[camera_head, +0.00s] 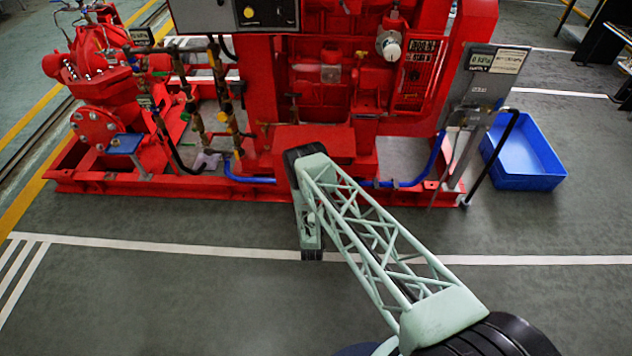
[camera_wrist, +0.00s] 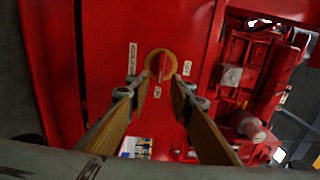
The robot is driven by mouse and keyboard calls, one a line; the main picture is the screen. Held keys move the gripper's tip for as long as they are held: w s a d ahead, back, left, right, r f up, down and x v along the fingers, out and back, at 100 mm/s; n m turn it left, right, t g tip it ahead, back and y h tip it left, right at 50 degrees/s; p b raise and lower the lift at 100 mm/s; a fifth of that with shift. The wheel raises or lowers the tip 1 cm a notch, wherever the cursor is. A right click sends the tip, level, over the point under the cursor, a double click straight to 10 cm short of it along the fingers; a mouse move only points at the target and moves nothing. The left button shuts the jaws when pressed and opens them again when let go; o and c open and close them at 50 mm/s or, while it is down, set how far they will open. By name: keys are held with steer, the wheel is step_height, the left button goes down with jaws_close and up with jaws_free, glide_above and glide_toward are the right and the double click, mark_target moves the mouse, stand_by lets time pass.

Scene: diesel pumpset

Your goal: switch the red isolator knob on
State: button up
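The red isolator knob (camera_wrist: 161,67) sits inside a round yellow plate on a red panel (camera_wrist: 107,50) in the wrist view. Its red bar runs roughly up and down in that picture. Small white labels lie to its left, right and below; their text is too small to read. My gripper (camera_wrist: 162,90) is open, with its two fingers spread on either side below the knob in the picture. Nothing is between the fingertips, and I cannot tell whether they touch the panel. In the head view I cannot make out the knob or my fingertips.
The red pumpset base frame (camera_head: 110,184) runs across the head view behind my arm. A grey instrument panel (camera_head: 482,80) stands on a post at the right, with a blue bin (camera_head: 525,181) behind it. The floor (camera_head: 150,300) in front is clear.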

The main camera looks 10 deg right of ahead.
steer(key=v, duration=0.6)
steer(key=shift+s, duration=0.35)
steer(key=shift+a, duration=0.1)
stand_by(1.9)
